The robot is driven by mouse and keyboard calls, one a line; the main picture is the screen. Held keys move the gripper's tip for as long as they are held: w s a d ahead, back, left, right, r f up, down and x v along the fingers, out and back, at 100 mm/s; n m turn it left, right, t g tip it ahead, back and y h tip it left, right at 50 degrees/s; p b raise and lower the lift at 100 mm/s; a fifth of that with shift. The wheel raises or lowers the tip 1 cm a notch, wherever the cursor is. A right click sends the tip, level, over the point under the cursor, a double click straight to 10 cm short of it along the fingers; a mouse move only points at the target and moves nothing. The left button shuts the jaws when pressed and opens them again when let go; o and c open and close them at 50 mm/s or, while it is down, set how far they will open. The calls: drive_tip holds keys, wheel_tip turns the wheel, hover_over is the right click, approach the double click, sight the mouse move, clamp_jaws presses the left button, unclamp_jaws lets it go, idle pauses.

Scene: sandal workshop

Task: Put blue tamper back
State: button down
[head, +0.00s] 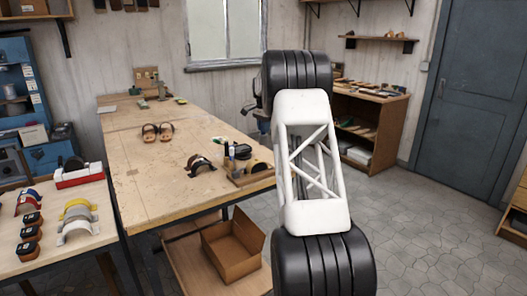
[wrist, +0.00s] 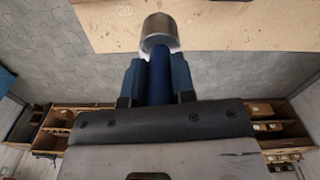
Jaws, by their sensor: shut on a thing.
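The blue tamper (wrist: 159,82) shows in the wrist view, with a blue handle and a round silver metal head (wrist: 159,31). My gripper (wrist: 158,65) is shut on the blue handle, one finger on each side. The silver head sticks out beyond the fingertips, toward the top of the picture. It overlaps the edge of a wooden tabletop (wrist: 240,25) there; the gap between them cannot be told. In the head view my white and black arm hides my gripper and the tamper.
An open box (head: 233,248) sits below. A left table (head: 75,252) carries coloured arched pieces.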

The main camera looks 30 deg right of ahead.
sight(264, 144)
drive_tip(key=shift+f, duration=2.4)
drive_tip(key=shift+f, duration=1.85)
drive_tip(key=shift+f, duration=0.15)
drive_tip(key=c, duration=1)
unclamp_jaws()
drive_tip(key=shift+o, duration=0.2)
wheel_tip(264, 144, up, 12)
drive_tip(key=shift+r, duration=0.1)
drive_tip(key=shift+a, duration=0.1)
